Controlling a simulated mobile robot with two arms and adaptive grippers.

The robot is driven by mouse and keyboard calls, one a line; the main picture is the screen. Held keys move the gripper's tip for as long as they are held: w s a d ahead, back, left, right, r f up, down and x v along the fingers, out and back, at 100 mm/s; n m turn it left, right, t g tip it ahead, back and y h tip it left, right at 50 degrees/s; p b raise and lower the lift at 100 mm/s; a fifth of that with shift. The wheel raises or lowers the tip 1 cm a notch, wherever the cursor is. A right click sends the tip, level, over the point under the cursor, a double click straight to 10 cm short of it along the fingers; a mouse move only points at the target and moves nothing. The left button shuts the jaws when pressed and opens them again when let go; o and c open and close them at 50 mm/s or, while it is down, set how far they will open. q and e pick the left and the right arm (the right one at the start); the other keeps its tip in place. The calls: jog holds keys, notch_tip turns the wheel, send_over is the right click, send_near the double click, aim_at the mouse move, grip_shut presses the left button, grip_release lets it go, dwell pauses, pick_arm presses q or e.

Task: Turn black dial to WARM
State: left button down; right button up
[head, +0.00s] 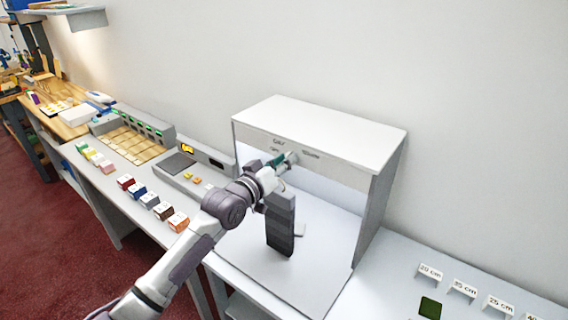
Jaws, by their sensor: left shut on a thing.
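The light booth (330,117) is a white-topped grey box with an open front, standing on the counter. Small labels are on its front header, one at the top (279,142) and one to the right (311,155); they are too small to read surely. My left gripper (288,160) reaches up to this header and is shut at the spot between the labels. The black dial is hidden behind the gripper's fingers, so its pointer does not show. My right gripper is not in view.
Several coloured swatch blocks (150,201) line the counter at left, near a grey device (186,161).

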pick_arm(q)
jog(key=m, duration=0.3)
jog(key=m+b, duration=0.1)
jog(key=m, duration=0.3)
jog(key=m+b, duration=0.1)
jog(key=m, duration=0.3)
jog(key=shift+s+d, duration=0.2)
jog(key=shift+d, duration=0.05)
dwell(0.5)
jog(key=c, duration=0.8)
grip_release()
jog(key=shift+s, duration=0.1)
